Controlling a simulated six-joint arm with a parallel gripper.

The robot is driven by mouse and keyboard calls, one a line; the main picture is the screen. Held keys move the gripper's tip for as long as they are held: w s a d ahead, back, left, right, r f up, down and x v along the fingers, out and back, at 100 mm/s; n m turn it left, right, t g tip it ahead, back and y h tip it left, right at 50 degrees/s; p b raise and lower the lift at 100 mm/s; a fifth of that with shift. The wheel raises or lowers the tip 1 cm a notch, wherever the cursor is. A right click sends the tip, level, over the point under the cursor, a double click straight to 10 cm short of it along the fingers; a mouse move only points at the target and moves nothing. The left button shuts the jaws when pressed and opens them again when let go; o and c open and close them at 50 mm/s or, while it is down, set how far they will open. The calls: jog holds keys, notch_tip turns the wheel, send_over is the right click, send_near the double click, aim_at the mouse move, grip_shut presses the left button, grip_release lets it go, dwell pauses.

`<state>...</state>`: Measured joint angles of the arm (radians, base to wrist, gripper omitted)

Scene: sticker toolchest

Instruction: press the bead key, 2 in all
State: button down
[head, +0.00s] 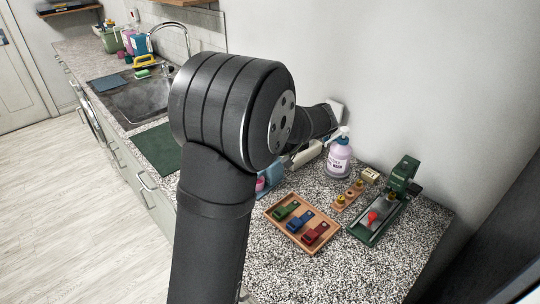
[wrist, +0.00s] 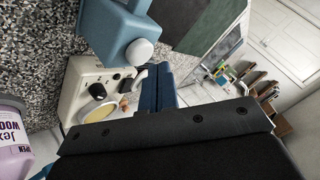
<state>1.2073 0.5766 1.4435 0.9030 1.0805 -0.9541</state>
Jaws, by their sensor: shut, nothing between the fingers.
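I cannot make out for certain which part is the bead key. In the wrist view a cream device (wrist: 83,80) has a dark knob, a small black part and a round yellowish disc on its face. Beside it stands a blue device (wrist: 112,28) with a white round button. In the head view my arm hides the gripper, and only parts of the cream device (head: 306,153) and blue device (head: 272,173) show.
A lilac bottle (head: 339,158) stands by the wall. A wooden tray (head: 276,223) holds green, blue and red pieces. A wooden block with yellow knobs (head: 347,196) and a green tool with a red knob (head: 403,177) are to the right.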

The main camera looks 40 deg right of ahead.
jog(key=shift+r, duration=2.5)
notch_tip(320, 180, up, 4)
jog(key=shift+f, duration=0.15)
